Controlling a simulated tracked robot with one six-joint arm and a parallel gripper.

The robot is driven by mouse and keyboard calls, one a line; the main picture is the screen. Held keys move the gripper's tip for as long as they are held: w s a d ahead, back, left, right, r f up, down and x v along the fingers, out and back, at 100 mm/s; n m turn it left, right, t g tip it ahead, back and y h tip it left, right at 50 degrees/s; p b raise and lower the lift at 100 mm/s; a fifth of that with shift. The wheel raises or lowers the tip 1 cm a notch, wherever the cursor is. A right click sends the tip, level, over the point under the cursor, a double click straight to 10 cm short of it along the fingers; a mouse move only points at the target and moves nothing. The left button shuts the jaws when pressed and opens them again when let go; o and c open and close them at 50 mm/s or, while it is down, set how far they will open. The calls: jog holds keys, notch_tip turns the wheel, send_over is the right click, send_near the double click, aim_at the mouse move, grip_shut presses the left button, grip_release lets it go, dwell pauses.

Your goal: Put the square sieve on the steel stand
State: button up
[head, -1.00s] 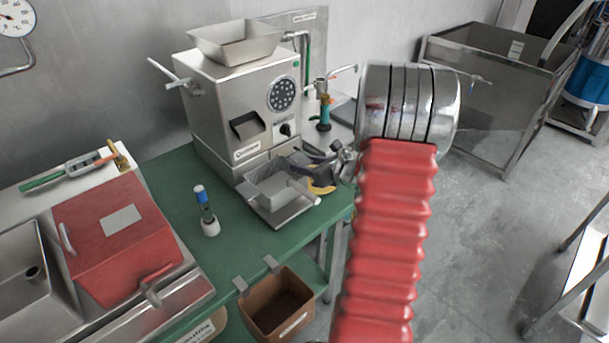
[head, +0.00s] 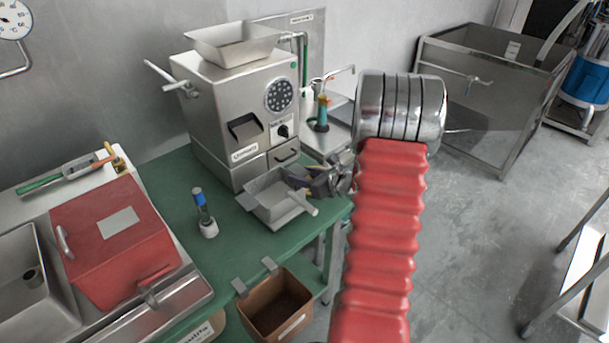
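A grey square pan with a short handle, which looks like the square sieve (head: 262,203), is at the green bench's front edge, below the grinder. My gripper (head: 312,182) is just behind and to the right of its handle, with dark fingers pointing left. The fingers overlap the pan's far right side in the picture, so I cannot tell whether they touch or grip it. A steel frame (head: 574,258) at the lower right may be the steel stand; only part of it shows.
The steel grinder (head: 215,100) stands behind the pan. A brown bin (head: 272,312) hangs below the bench edge. A red box (head: 108,240) is at the left. A steel tank (head: 475,95) is at the back right; open floor lies before it.

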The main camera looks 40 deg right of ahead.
jog(key=o, duration=0.4)
jog(key=shift+o, duration=0.2)
jog(key=v, duration=1.2)
jog(key=shift+r, duration=0.1)
dwell(0.3)
